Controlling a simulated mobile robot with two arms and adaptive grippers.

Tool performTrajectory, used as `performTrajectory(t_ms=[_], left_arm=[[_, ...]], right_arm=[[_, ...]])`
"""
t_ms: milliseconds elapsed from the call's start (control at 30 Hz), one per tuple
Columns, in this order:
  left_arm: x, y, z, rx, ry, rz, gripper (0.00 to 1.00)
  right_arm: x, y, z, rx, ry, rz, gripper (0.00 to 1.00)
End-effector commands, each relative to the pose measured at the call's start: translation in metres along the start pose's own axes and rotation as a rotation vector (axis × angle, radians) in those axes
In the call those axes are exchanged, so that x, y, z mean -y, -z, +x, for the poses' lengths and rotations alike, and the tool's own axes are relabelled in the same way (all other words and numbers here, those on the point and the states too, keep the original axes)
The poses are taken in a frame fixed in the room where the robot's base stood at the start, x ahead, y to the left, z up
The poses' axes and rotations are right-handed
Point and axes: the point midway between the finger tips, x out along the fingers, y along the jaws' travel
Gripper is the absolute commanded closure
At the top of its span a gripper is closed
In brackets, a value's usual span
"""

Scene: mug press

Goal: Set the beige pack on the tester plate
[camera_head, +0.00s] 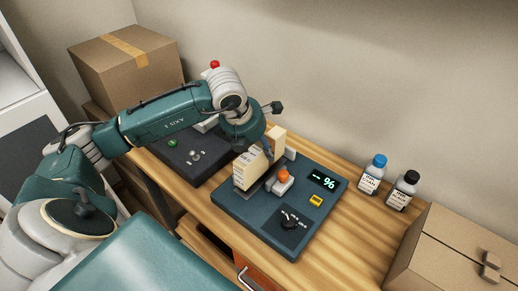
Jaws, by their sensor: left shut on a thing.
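The beige pack (251,171) stands upright with printed text on its near face. My left gripper (266,150) is shut on it from above, and its finger hides part of the pack. The pack is over the left back part of the blue tester (229,205), at its dark plate (257,193). I cannot tell whether its underside touches the plate. My right gripper is out of view.
A dark device (180,154) with a green button lies left of the tester, partly under my left arm. Two bottles, blue-capped (372,174) and black-capped (403,190), stand at right. A cardboard box (450,255) fills the right corner; another (125,65) is back left.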

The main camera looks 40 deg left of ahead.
Motion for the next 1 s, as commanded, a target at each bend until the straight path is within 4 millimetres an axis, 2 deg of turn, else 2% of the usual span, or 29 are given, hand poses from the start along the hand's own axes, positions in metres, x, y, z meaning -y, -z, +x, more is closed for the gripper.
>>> performTrajectory(t_ms=[1000], left_arm=[[-0.0003,-0.0006,-0.0002,0.002,-0.001,0.000,0.94]], right_arm=[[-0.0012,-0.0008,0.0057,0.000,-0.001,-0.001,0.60]])
